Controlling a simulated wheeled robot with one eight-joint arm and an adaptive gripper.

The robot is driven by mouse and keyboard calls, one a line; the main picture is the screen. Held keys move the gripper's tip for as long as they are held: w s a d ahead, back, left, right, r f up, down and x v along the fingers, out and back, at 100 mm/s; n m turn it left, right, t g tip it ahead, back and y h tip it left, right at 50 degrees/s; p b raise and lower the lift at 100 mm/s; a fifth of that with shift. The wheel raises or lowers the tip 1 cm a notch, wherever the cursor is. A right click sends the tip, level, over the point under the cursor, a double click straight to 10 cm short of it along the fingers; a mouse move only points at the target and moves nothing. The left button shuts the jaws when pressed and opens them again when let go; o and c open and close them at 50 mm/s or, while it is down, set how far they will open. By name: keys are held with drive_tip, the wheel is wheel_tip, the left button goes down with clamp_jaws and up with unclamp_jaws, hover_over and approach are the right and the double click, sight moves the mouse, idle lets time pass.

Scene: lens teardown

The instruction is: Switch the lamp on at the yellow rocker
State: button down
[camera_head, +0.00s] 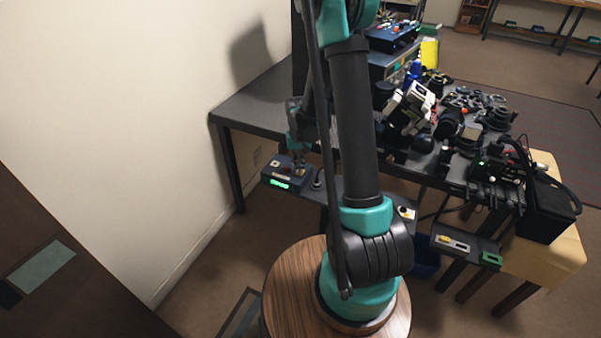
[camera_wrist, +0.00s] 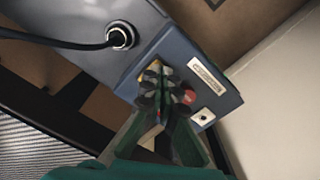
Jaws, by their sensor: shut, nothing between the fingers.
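My gripper (camera_head: 298,170) is shut and empty, reaching down to a blue-grey control box (camera_head: 284,173) with green lit marks at the left front of the bench. In the wrist view, my gripper (camera_wrist: 158,78) covers part of the box's face (camera_wrist: 150,50). A yellowish patch (camera_wrist: 147,74) shows behind the fingers; whether it is the yellow rocker, or touched, I cannot tell. A red button (camera_wrist: 189,97), a pale label (camera_wrist: 206,76) and a small white fitting (camera_wrist: 204,116) lie beside the fingers. I cannot make out the lamp for sure.
The dark bench (camera_head: 252,103) carries many lens parts and a white device (camera_head: 409,108). A small panel (camera_head: 463,246) with yellow and green parts sits at the front right. A white wall (camera_head: 120,110) stands close on the left.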

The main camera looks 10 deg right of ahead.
drive_tip(key=shift+f, duration=0.3)
drive_tip(key=shift+r, duration=3.5)
drive_tip(key=shift+s+r, duration=0.15)
drive_tip(key=shift+s, duration=0.1)
drive_tip(key=s+d+r+t, duration=0.2)
drive_tip(key=s, duration=0.8)
drive_tip(key=s+d+r+n+t, duration=0.1)
drive_tip(key=s+d+r+t, duration=0.1)
drive_tip(key=s, duration=0.9)
drive_tip(key=shift+s+r, duration=0.25)
drive_tip(key=shift+r, duration=0.3)
